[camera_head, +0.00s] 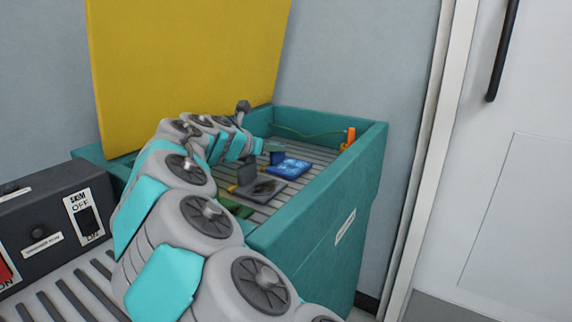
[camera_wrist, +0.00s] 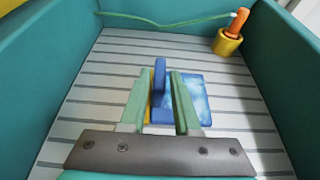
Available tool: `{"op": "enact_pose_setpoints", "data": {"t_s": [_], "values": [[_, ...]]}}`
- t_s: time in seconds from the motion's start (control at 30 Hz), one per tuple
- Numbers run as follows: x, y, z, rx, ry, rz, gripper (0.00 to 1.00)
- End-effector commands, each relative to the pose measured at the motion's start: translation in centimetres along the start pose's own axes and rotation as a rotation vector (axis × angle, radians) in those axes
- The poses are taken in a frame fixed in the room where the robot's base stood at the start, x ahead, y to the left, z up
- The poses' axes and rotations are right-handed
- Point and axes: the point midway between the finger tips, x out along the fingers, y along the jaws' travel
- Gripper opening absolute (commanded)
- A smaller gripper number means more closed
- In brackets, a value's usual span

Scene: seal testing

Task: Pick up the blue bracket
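In the wrist view the blue bracket (camera_wrist: 159,88) stands between the two pale green fingers of my gripper (camera_wrist: 160,98). Narrow gaps show beside its upright part, but its nearer, lower part (camera_wrist: 163,116) fills the space between the fingers. I cannot tell whether the fingers press on it. In the head view the blue bracket (camera_head: 277,158) shows small beside my gripper, inside the teal bin; the arm and gripper hide part of that area.
A blue-and-white patterned piece (camera_wrist: 193,92) lies right of the fingers on the slatted floor. An orange-handled item in a yellow cup (camera_wrist: 229,38) stands at the back right, with a green cord (camera_wrist: 165,23) along the back. Teal walls (camera_head: 375,150) enclose the bin.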

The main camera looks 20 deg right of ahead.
Motion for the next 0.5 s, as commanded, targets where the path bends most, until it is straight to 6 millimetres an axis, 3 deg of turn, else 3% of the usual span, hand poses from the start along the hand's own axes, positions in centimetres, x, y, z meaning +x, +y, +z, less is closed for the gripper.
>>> {"op": "enact_pose_setpoints", "data": {"t_s": [0.03, 0.23, 0.5], "values": [[0.00, 0.00, 0.00, 0.000, 0.000, 0.000, 0.23], [-0.01, 0.00, 0.01, 0.000, 0.000, 0.000, 0.01], [-0.02, 0.02, 0.02, 0.000, 0.000, 0.001, 0.00]]}}
